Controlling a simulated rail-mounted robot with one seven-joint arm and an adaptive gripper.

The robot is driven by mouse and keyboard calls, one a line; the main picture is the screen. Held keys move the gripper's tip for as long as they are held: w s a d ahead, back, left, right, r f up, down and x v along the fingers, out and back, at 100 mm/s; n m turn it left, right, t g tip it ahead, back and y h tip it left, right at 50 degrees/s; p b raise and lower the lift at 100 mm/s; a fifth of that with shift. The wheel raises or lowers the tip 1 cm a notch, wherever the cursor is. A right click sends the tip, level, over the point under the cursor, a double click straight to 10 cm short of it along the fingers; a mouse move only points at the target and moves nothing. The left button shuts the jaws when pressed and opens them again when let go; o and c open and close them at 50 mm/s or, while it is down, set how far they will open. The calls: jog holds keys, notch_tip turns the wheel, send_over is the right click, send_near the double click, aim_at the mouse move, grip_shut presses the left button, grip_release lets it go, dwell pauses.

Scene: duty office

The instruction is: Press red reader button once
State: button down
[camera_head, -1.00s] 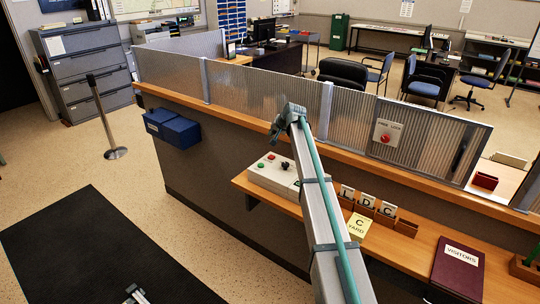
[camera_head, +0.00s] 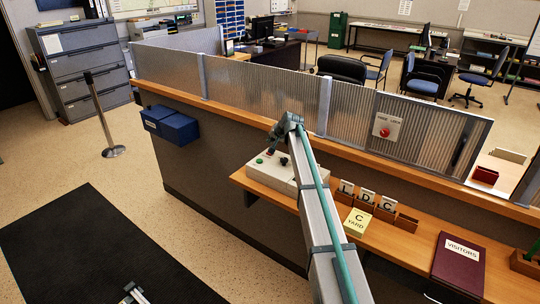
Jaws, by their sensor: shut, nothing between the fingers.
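A pale control box (camera_head: 262,178) sits on the wooden shelf of the counter. On its top are a green button (camera_head: 259,161), a black knob (camera_head: 284,161) and a red button (camera_head: 273,153), partly hidden by my gripper. My gripper (camera_head: 273,146) is shut and empty, pointing down over the back of the box at the red button. I cannot tell whether the fingertips touch the button. A second red button (camera_head: 384,132) is on a white lock plate fixed to the ribbed screen, well to the right of my gripper.
Letter cards stand in wooden holders (camera_head: 407,224) on the shelf, with a yellow card (camera_head: 356,222) in front. A dark red visitors book (camera_head: 458,262) lies further right. The ribbed screen (camera_head: 270,95) rises behind the counter.

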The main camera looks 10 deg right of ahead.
jog(key=shift+f+b, duration=0.65)
jog(key=shift+f, duration=0.85)
jog(key=shift+f, duration=0.15)
jog(key=shift+f+b, duration=0.3)
jog(key=shift+b, duration=0.05)
jog(key=shift+f+b, duration=0.3)
jog(key=shift+f, duration=0.15)
dwell(0.9)
jog(key=shift+r, duration=0.9)
jog(key=shift+r+p, duration=1.05)
jog(key=shift+r, duration=1.5)
